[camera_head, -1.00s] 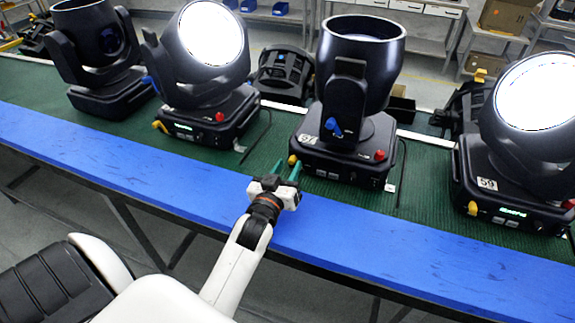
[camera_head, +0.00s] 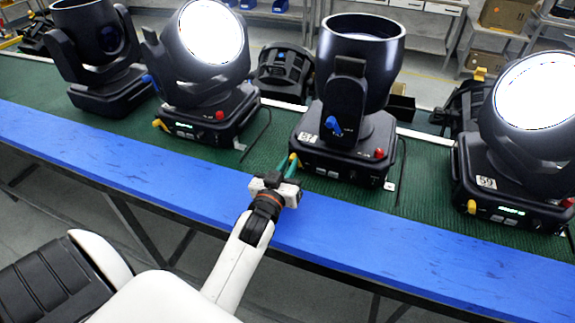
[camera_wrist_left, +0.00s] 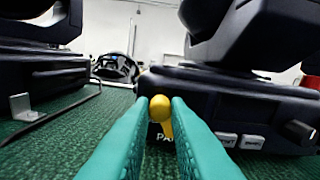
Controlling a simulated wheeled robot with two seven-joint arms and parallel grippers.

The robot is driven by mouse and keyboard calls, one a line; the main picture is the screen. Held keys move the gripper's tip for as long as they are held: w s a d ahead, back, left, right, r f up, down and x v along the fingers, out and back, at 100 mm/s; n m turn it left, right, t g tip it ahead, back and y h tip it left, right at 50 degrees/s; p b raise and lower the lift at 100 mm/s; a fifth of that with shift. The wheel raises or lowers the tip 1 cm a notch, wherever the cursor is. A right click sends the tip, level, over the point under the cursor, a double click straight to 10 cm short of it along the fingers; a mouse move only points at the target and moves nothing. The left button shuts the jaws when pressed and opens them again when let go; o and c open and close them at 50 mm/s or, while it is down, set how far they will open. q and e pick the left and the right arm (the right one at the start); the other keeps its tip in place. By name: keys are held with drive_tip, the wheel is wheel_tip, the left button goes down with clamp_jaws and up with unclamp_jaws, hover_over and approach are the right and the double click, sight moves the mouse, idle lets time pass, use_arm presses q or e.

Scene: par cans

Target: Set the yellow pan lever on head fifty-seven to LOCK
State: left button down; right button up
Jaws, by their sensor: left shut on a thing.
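The moving head with a small white number label, too small to read surely, stands in the middle of the head view (camera_head: 345,120). Its yellow pan lever (camera_head: 293,157) is at the left front corner of its base. In the left wrist view the lever's round yellow knob (camera_wrist_left: 160,103) sits between the two teal fingers, with the letters "PA" partly visible below it. My left gripper (camera_head: 288,168) is shut on the lever, and it fills the lower middle of the wrist view (camera_wrist_left: 160,125). The lever's LOCK marking is hidden. My right gripper is not in view.
A moving head (camera_head: 200,70) with a yellow lever stands to the left, and one labelled 59 (camera_head: 510,150) to the right. A blue lever (camera_head: 333,125) is on the middle head's yoke.

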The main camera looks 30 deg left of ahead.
use_arm(q)
drive_tip(key=shift+w+d+r+m+p, duration=0.1)
drive_tip(key=shift+d+m+p, duration=0.15)
drive_tip(key=shift+m, duration=0.3)
drive_tip(key=shift+d+r+m+p, duration=0.1)
drive_tip(key=shift+m+p, duration=0.15)
drive_tip(key=shift+m, duration=0.3)
drive_tip(key=m, duration=0.2)
drive_tip(key=shift+w+d+m+p, duration=0.1)
drive_tip(key=shift+d+m+p, duration=0.25)
drive_tip(key=shift+m+p, duration=0.05)
drive_tip(key=m, duration=0.1)
drive_tip(key=d+m, duration=0.1)
drive_tip(key=m, duration=0.1)
drive_tip(key=shift+w+f, duration=0.1)
drive_tip(key=shift+w+d+f+m, duration=0.1)
drive_tip(key=shift+d+m, duration=0.1)
drive_tip(key=shift+m, duration=0.6)
drive_tip(key=shift+d+f+m, duration=0.1)
drive_tip(key=shift+d+m, duration=0.05)
drive_tip(key=shift+m, duration=0.65)
drive_tip(key=c, duration=1.4)
unclamp_jaws()
